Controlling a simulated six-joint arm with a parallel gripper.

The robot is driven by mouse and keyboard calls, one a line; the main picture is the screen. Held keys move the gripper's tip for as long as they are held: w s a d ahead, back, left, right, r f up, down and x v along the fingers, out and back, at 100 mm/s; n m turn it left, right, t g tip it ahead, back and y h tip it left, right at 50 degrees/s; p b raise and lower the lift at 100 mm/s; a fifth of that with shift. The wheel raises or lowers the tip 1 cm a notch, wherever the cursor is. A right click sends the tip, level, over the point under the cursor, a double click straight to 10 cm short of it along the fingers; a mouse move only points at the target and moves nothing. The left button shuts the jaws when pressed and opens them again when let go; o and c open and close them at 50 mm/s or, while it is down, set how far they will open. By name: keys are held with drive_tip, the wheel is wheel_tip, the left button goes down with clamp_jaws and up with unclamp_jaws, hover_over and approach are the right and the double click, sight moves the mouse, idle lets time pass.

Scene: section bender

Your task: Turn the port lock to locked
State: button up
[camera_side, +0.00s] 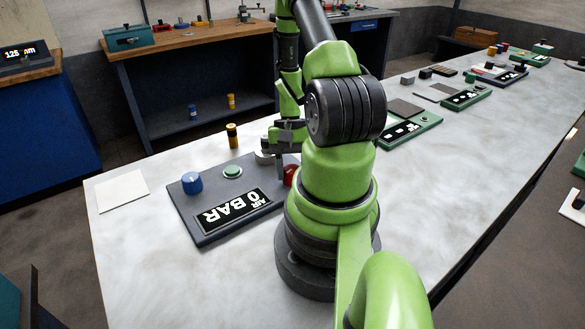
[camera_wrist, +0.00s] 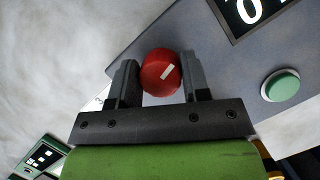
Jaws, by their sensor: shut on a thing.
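A red round knob (camera_wrist: 158,76) with a short white pointer mark sits at the edge of the grey panel (camera_wrist: 205,55). I cannot read any lock label beside it. My gripper (camera_wrist: 157,84) has one finger on each side of the knob and is shut on it. The pointer mark is slanted in the wrist view. In the side view the red knob (camera_side: 290,174) is partly hidden behind my arm, and my gripper (camera_side: 279,166) comes down beside it. The panel's display (camera_side: 233,204) reads AIR 0 BAR.
A white plate (camera_side: 122,191) lies to the left. Other green-edged panels (camera_side: 410,131) lie to the right.

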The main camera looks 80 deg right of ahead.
drive_tip(key=shift+a, duration=0.1)
drive_tip(key=o, duration=0.9)
drive_tip(key=shift+c, duration=0.2)
drive_tip(key=v, duration=1)
